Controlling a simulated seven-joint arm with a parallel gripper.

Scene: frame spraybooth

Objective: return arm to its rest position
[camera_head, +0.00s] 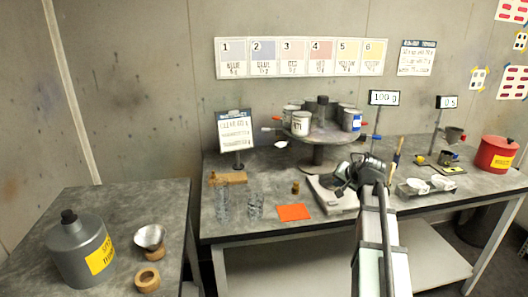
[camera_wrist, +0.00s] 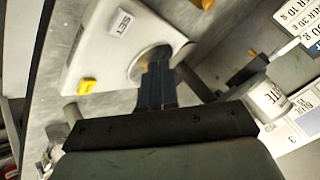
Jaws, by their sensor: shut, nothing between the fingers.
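My gripper (camera_head: 342,188) is at the end of my arm, low over the white scale (camera_head: 328,201) on the long bench. In the wrist view my gripper's dark fingers (camera_wrist: 158,72) are together with nothing between them. They overlap the round metal plate (camera_wrist: 145,68) of the scale, which also shows a SET button and a yellow button. I cannot tell whether the fingertips touch the plate. A white paint can (camera_wrist: 268,98) lies to the right of the fingers in that view.
A turntable (camera_head: 318,134) with several cans stands behind the scale. An orange card (camera_head: 294,212), glass beakers (camera_head: 255,204) and a small brown bottle (camera_head: 295,187) are left of it. White cups (camera_head: 442,182) and a red container (camera_head: 496,153) stand at right. A display (camera_head: 384,98) reads 100 g.

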